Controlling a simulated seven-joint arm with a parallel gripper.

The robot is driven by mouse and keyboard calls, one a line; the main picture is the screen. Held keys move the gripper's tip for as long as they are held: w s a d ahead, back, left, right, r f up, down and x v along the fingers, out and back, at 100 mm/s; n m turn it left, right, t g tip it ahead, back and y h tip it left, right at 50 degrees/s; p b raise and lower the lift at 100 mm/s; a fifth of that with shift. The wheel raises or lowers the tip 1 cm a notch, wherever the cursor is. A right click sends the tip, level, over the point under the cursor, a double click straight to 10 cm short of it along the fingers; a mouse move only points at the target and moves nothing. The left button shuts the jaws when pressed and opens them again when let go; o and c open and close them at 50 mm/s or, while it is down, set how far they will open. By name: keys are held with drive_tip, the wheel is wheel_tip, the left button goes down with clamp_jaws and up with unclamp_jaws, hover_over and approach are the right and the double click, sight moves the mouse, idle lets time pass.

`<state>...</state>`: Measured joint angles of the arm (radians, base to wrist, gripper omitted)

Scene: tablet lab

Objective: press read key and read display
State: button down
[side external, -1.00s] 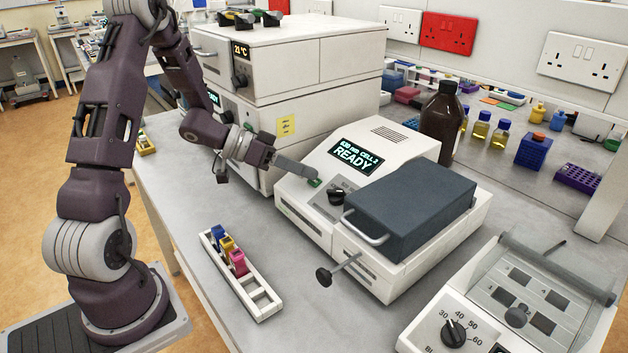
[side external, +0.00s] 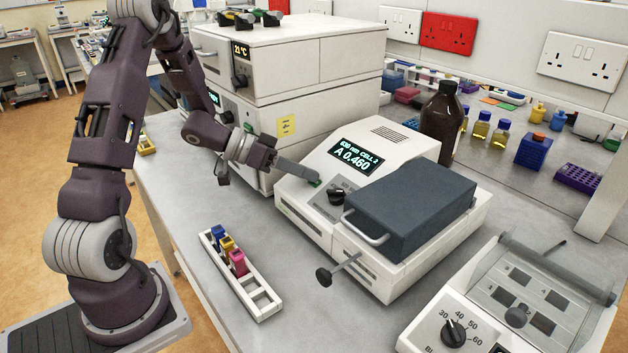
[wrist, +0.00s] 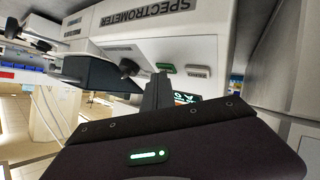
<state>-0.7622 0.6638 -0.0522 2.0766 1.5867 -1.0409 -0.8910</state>
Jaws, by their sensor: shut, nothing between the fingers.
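The white spectrometer (side external: 400,142) stands on the bench with its dark grey lid (side external: 415,208) closed. Its display (side external: 356,158) is lit and reads "A 0.460" under a smaller line that looks like "630 nm CELL 2" or "CELL 3". The green key (side external: 315,182) is on the front panel, left of a black knob (side external: 337,197); the key also shows in the wrist view (wrist: 165,67). My gripper (side external: 314,177) is shut and empty, its fingertips at the green key. Whether they touch it is hard to tell.
A white rack (side external: 262,299) with blue, yellow and pink-topped cuvettes lies in front of the spectrometer. A rod with a black knob (side external: 324,277) sticks out from its front. A brown bottle (side external: 441,122) stands behind. A heater block (side external: 450,318) is at right.

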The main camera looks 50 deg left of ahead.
drive_tip(key=shift+r, duration=0.1)
drive_tip(key=shift+s+r, duration=0.35)
drive_tip(key=shift+r, duration=0.25)
drive_tip(key=shift+s+r, duration=0.35)
drive_tip(key=shift+r, duration=0.4)
drive_tip(key=shift+s+r, duration=0.3)
drive_tip(key=shift+r, duration=0.5)
drive_tip(key=shift+s+r, duration=0.35)
drive_tip(key=shift+r, duration=0.4)
